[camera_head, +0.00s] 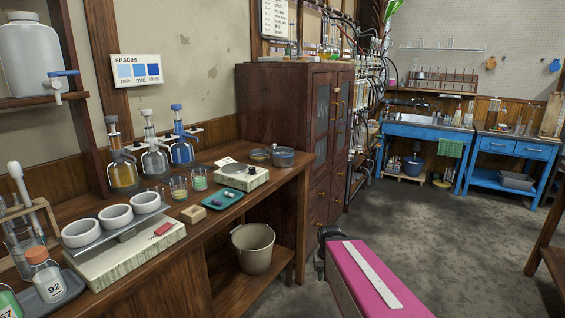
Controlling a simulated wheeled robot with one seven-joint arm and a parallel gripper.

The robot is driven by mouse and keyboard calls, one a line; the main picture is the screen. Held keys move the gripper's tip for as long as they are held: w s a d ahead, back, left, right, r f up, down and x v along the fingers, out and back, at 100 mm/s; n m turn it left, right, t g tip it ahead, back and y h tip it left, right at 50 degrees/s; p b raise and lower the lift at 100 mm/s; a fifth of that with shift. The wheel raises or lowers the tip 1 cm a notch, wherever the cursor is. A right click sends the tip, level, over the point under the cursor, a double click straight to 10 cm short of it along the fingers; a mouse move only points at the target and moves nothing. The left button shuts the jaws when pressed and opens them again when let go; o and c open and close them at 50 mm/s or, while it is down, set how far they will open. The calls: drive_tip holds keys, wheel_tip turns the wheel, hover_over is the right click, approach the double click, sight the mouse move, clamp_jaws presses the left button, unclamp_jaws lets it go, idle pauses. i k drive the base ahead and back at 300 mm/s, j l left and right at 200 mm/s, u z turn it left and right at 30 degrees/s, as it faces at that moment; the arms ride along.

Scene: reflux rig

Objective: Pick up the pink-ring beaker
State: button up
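I cannot make out a beaker with a pink ring in the head view. Two small glass beakers stand on the wooden bench at the left: one with a yellowish band or content (179,188) and, just right of it, one with a green band or content (198,180). More glassware stands far off on the blue tables, too small to tell any ring colour.
The wooden bench (262,188) also holds a scale with white bowls (118,217), dispenser bottles (154,160), a green tray (222,199) and dark dishes (283,156). A bucket (253,247) stands below. A blue table (426,131) is far back; grey floor (450,225) lies open before it.

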sight(199, 175)
drive_tip(key=k+l+z, duration=0.1)
drive_tip(key=k, duration=0.75)
